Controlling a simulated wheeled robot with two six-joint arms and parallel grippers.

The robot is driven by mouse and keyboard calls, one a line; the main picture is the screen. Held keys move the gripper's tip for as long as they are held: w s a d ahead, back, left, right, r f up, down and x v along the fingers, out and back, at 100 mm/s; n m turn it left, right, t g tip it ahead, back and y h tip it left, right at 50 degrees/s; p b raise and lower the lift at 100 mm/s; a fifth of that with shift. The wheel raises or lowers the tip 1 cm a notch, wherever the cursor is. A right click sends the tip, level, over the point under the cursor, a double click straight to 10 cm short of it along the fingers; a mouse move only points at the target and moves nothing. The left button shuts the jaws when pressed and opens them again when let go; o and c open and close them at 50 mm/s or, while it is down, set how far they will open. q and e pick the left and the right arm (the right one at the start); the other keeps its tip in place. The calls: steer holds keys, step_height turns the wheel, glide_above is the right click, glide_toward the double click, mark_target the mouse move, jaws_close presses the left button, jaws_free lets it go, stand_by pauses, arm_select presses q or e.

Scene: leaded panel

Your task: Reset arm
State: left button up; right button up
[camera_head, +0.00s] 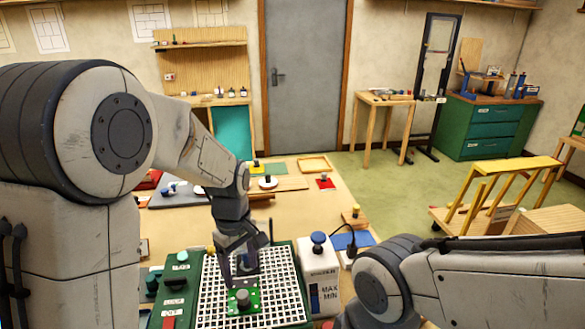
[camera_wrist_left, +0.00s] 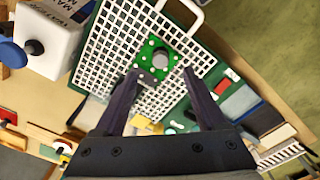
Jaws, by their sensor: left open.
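My left gripper (camera_head: 236,268) reaches down over the white grid (camera_head: 275,290) on the bench. In the left wrist view my left gripper (camera_wrist_left: 160,92) has its two dark fingers apart, with nothing clamped between them. A green plate with a grey round knob (camera_head: 242,299) lies on the grid just beyond the fingertips. This green plate also shows in the left wrist view (camera_wrist_left: 150,58), with small pale studs around the knob. My right arm comes in from the lower right in the head view; its gripper is out of the picture.
A white box with a blue knob (camera_head: 318,272) stands right of the grid. A green panel with labelled controls (camera_head: 176,290) is left of it. The bench's middle is fairly clear.

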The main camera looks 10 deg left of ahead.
arm_select(q)
steer(key=s+d+m+b, duration=0.1)
steer(key=s+d+m, duration=0.3)
steer(key=s+m, duration=0.2)
steer(key=s+d+f+m+b, duration=0.1)
steer(key=s+d+m+b, duration=0.1)
steer(key=s+m, duration=0.4)
steer(key=s+d+f+m+h+b, duration=0.1)
steer(key=s+d+m+b, duration=0.1)
steer(key=s+d+m, duration=0.3)
steer(key=s+m, duration=0.1)
steer(key=s, duration=0.3)
steer(key=shift+s+d+m, duration=0.15)
steer(key=shift+d+m, duration=0.15)
steer(key=shift+m, duration=0.1)
arm_select(e)
step_height(320, 180, down, 6)
steer(key=shift+r, duration=0.2)
